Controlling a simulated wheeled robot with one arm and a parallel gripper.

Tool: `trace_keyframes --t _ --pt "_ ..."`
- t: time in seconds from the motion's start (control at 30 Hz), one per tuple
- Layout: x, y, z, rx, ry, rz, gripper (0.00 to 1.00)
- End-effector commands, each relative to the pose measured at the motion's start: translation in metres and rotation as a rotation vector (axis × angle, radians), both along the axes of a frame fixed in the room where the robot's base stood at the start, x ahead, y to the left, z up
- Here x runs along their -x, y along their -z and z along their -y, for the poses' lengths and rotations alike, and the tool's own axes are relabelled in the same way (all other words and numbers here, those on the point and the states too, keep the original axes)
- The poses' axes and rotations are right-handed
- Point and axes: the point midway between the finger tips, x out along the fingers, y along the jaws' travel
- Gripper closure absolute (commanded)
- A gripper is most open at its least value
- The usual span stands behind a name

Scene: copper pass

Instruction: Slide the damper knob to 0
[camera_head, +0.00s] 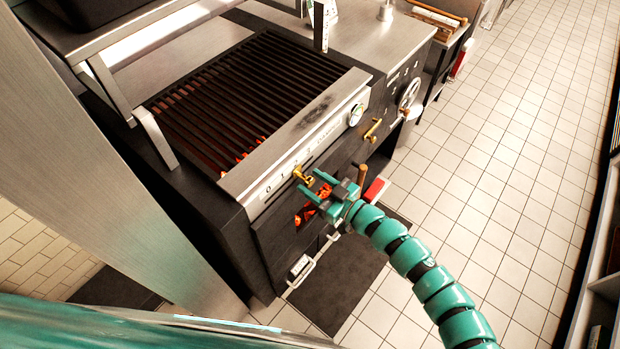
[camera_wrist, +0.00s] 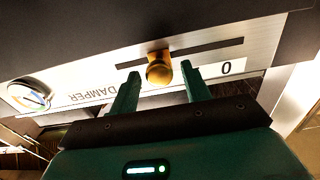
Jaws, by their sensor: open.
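The damper knob (camera_head: 300,174) is a small brass knob on a slot in the grill's steel front panel. The scale there reads 0 to 3; the 0 mark (camera_head: 266,189) is at its left end, and the knob is well right of it, around the 2. In the wrist view the knob (camera_wrist: 159,70) is in the slot and the 0 mark (camera_wrist: 227,67) is to its right. My green gripper (camera_head: 309,181) is open in front of the panel. In the wrist view the gripper's fingertips (camera_wrist: 161,72) are on either side of the knob, with gaps visible. The middle scale marks are hidden there.
The grill grate (camera_head: 250,95) glows above the panel. A round gauge (camera_head: 356,114), a brass handle (camera_head: 373,130) and a wheel (camera_head: 409,92) are to the right. A firebox opening (camera_head: 305,213) glows below. Tiled floor (camera_head: 510,150) is clear to the right.

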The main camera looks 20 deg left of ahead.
Motion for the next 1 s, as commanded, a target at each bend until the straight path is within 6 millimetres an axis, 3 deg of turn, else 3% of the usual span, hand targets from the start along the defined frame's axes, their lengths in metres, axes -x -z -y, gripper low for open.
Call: trace_keyframes --t 0.2,0.5,0.73,1.0 --pt "-0.005 0.001 -0.013 0.002 0.001 -0.002 0.53" --pt "-0.005 0.001 -0.014 0.002 0.0 -0.002 0.53" --pt "-0.005 0.001 -0.015 0.002 0.0 -0.001 0.98" --pt "0.007 -0.001 -0.019 0.0 -0.006 -0.001 1.0"
